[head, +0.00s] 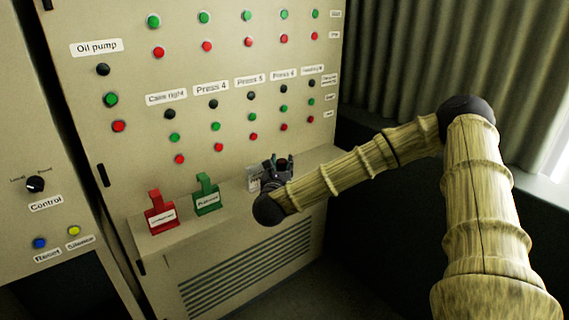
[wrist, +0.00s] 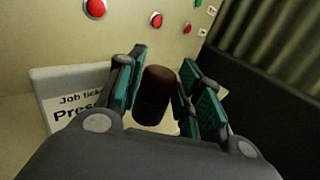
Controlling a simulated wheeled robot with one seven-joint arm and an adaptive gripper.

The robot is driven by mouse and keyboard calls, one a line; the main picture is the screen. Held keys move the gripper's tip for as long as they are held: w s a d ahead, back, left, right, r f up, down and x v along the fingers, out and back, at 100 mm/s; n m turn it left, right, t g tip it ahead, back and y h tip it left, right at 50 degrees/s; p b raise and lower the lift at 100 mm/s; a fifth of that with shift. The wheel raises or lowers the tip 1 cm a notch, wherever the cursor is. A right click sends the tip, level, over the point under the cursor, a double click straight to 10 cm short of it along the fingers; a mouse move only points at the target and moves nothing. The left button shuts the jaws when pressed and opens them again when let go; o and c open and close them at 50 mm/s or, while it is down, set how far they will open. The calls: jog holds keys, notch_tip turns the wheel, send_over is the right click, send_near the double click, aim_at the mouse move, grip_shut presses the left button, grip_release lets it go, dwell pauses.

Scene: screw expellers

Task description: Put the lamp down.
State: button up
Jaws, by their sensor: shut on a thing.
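The lamp, a dark brown-red rounded cylinder (wrist: 155,95), stands between the teal finger pads of my gripper (wrist: 163,80) in the wrist view. My gripper is shut on it. In the head view my gripper (head: 277,170) is over the right part of the cabinet's ledge (head: 235,211), close to the panel. The lamp shows there only as a small dark reddish spot (head: 283,162) between the fingers. Its lower end is hidden in both views, so I cannot tell whether it touches the ledge.
A white "Job ticket" card holder (wrist: 70,80) stands just left of the fingers. A red holder (head: 160,215) and a green holder (head: 207,195) stand farther left on the ledge. The panel behind bears several red, green and black buttons. A curtain (head: 440,50) hangs at right.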

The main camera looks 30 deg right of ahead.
jog(key=x, duration=0.3)
jog(key=p+x, duration=0.1)
jog(key=x, duration=0.2)
jog(key=f+p+x, duration=0.1)
jog(key=x, duration=0.2)
jog(key=shift+s+d, duration=0.15)
jog(key=shift+d, duration=0.35)
jog(key=shift+f+p, duration=0.55)
jog(key=shift+f, duration=1.2)
jog(key=shift+f, duration=0.15)
jog(key=o, duration=1)
jog(key=shift+o, duration=0.2)
jog(key=shift+s+a, duration=0.15)
jog(key=b+v, duration=0.2)
jog(key=v, duration=0.9)
jog(key=shift+s+a+b, duration=0.15)
jog(key=shift+s+b, duration=0.1)
jog(key=shift+b, duration=0.1)
